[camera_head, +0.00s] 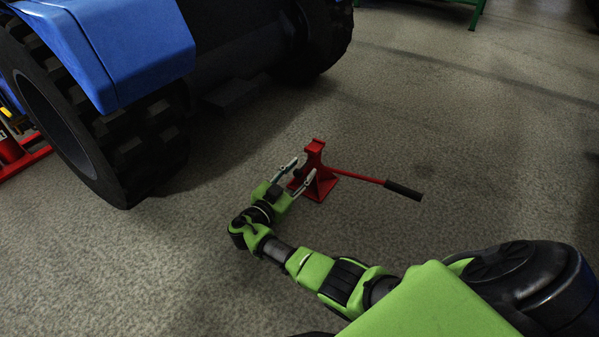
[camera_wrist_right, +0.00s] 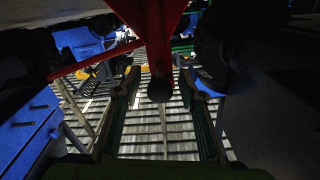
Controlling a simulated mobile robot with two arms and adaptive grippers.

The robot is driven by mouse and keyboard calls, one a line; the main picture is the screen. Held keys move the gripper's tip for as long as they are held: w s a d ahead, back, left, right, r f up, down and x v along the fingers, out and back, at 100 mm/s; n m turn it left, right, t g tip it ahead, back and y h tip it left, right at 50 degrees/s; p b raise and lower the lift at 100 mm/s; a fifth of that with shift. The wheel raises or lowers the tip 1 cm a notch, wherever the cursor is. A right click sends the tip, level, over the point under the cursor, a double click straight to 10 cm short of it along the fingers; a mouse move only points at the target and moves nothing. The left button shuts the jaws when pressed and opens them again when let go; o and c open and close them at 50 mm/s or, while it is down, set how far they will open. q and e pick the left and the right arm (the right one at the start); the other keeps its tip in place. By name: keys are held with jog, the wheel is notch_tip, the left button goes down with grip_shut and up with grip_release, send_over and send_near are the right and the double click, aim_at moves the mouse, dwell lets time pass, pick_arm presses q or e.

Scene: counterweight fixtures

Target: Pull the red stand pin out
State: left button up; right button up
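The red stand (camera_head: 318,180) is upright on the floor in the middle of the head view. A red bar with a black grip (camera_head: 403,190) runs out from it to the right. My right gripper (camera_head: 295,175) is open at the stand's near left side, its two fingers apart. In the right wrist view the red stand (camera_wrist_right: 152,22) hangs in from the top. A dark round end (camera_wrist_right: 160,90), apparently of the pin, shows between the open fingers of my right gripper (camera_wrist_right: 160,82). I cannot tell if either finger touches it. My left gripper is not in view.
A blue vehicle (camera_head: 120,45) with a large black tyre (camera_head: 75,110) stands at the upper left. Another red piece of equipment (camera_head: 14,152) is at the left edge. A green frame (camera_head: 476,12) stands at the top right.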

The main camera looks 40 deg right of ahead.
notch_tip(320, 180, up, 10)
dwell(0.8)
jog(key=shift+s, duration=0.1)
dwell(0.3)
